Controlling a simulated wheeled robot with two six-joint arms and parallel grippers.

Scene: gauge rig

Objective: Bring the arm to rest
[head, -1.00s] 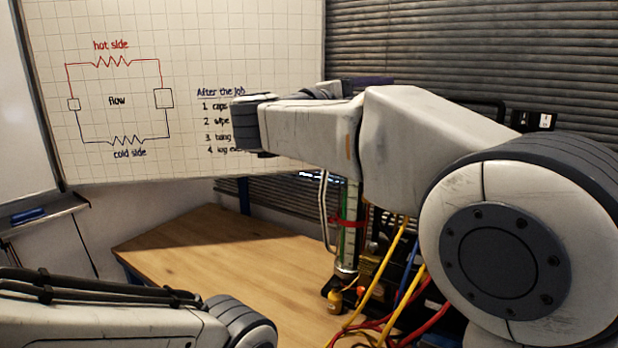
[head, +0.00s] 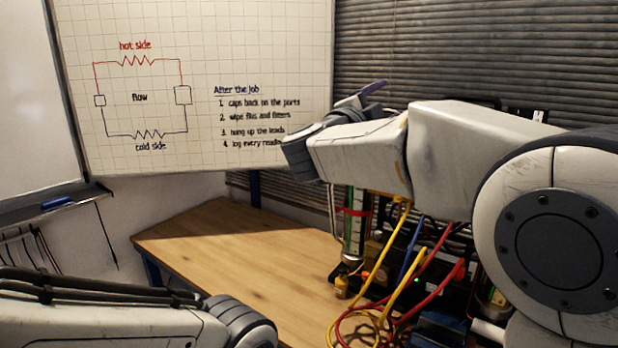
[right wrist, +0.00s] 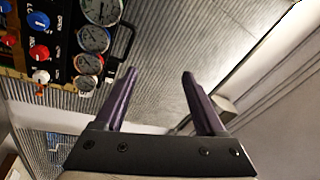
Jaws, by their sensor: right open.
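My right arm crosses the head view from the right, raised above the gauge rig. Its gripper shows at the arm's far end as a purple finger (head: 374,89), partly hidden by the wrist. In the right wrist view both purple fingers of my right gripper (right wrist: 160,75) stand wide apart with nothing between them. My left arm (head: 110,322) lies low at the lower left of the head view. Its gripper is out of the frame.
A wooden bench (head: 240,255) has a bare left part. On its right stands the rig with yellow hoses (head: 398,285) and red hoses (head: 440,265). Gauges (right wrist: 92,40) and knobs show in the right wrist view. A whiteboard (head: 200,60) stands behind.

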